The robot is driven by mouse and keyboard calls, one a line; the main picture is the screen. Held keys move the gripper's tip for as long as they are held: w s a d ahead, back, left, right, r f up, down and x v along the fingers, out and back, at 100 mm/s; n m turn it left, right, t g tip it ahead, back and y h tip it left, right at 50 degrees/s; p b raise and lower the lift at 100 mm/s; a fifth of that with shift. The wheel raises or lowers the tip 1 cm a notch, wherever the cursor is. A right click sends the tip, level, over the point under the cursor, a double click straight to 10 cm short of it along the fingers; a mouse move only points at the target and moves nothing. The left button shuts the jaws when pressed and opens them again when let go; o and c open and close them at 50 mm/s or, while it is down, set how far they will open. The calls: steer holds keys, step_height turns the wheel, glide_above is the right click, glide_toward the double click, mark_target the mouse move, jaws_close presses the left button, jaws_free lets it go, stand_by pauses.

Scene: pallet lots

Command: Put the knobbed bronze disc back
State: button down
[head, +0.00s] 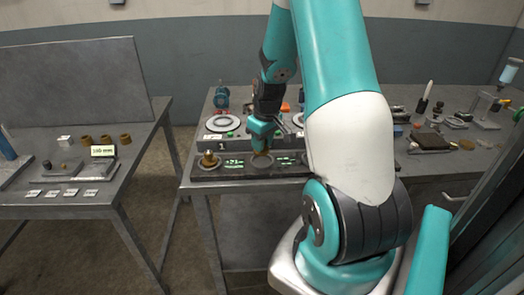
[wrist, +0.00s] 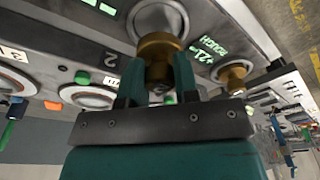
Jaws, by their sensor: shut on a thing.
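My gripper (head: 262,140) is shut on a bronze disc (head: 262,154) over the dark front panel of the bench. In the wrist view my two fingers (wrist: 157,78) grip the knob of this bronze disc (wrist: 161,46). The disc is at a round grey pad (wrist: 155,14); I cannot tell whether it touches the pad. A second knobbed bronze piece (head: 208,160) stands at the panel's left end and also shows in the wrist view (wrist: 233,76), right of my fingers.
The panel (head: 226,174) has lit green readouts. Behind it are white round plates (head: 222,123) and a blue device (head: 221,96). Tools and small parts crowd the bench's right side. A separate left table (head: 60,208) holds bronze rings (head: 105,139) and a "160 mm" sign (head: 103,151).

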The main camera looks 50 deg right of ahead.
steer(key=shift+f, duration=1.75)
steer(key=shift+f, duration=0.15)
steer(key=c, duration=0.9)
jaws_free()
steer(key=shift+o, duration=0.2)
